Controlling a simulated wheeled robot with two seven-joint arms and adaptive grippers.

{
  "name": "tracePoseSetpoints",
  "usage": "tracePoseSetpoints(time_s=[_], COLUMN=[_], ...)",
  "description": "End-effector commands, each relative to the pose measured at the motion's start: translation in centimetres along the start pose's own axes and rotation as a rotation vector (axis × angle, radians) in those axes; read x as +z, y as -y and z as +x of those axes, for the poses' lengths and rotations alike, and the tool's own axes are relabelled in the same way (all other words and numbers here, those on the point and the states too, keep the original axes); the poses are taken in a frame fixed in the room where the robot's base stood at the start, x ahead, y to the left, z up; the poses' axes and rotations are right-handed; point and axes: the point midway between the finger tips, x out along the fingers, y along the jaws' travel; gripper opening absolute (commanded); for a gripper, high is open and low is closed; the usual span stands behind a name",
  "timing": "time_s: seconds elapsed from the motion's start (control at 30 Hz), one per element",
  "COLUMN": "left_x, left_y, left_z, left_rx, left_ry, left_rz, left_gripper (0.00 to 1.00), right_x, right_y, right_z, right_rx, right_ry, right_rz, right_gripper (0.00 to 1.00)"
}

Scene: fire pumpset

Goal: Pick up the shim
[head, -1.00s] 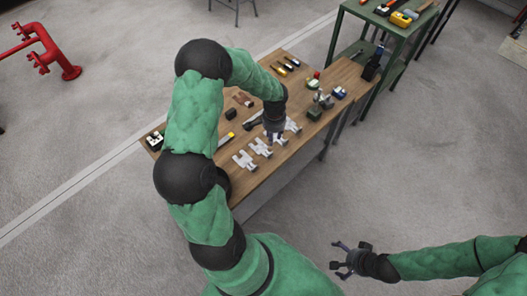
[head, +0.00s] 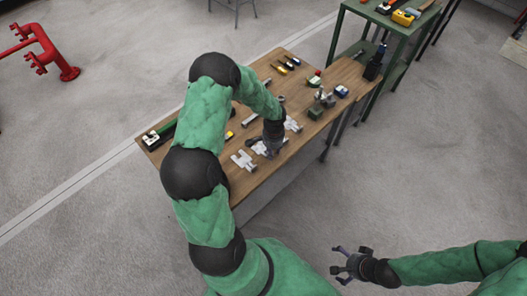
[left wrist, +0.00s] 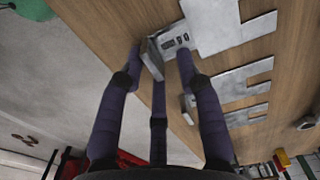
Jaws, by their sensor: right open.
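Pale, flat, notched plates that look like the shims lie in a row along the table's near edge. In the head view one plate (head: 243,161) is left of my left gripper (head: 274,150) and another (head: 293,125) is beyond it; the gripper partly hides those between. In the left wrist view the purple fingers of my left gripper (left wrist: 158,58) stand around a small grey slotted piece (left wrist: 176,41) at the table edge. Whether they press on it cannot be told. Larger notched plates (left wrist: 215,22) lie beside it. My right gripper (head: 350,263) is open and empty, off the table.
The wooden table (head: 262,185) also carries a green-based device (head: 320,106), small coloured tools (head: 287,64) and a long green-and-black tool (head: 160,133). A green shelf (head: 390,38) stands behind to the right. Red pipework (head: 48,50) stands far left.

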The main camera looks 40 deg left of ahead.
Motion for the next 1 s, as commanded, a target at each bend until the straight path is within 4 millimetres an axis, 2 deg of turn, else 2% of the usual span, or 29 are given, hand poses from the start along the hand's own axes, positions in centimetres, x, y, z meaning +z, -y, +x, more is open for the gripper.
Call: tracePoseSetpoints(time_s=[0.1, 0.17, 0.23, 0.27, 0.77, 1.0], left_x=[0.0, 0.0, 0.0, 0.0, -0.1, -0.1], left_y=[0.0, 0.0, 0.0, 0.0, 0.0, 0.1], left_z=[-0.1, -0.1, -0.1, -0.1, -0.4, -2.7], left_rx=[0.000, 0.000, 0.000, 0.000, -0.001, -0.002], left_ry=[-0.001, -0.001, -0.001, -0.001, -0.002, -0.004], left_rz=[0.000, 0.000, 0.000, 0.000, 0.000, -0.001], left_gripper=[0.35, 0.21, 0.01, 0.00, 0.00, 0.00], right_x=[0.0, 0.0, 0.0, 0.0, 0.0, 0.0], right_y=[0.0, 0.0, 0.0, 0.0, 0.1, 0.5], right_z=[-0.1, -0.1, -0.1, -0.1, -0.2, -1.4], right_rx=[0.000, 0.000, 0.000, 0.000, 0.000, 0.000], right_ry=[0.000, 0.000, 0.000, 0.000, 0.000, 0.000], right_rz=[0.000, 0.000, 0.000, 0.000, 0.000, 0.000], right_gripper=[1.00, 1.00, 1.00, 1.00, 1.00, 1.00])
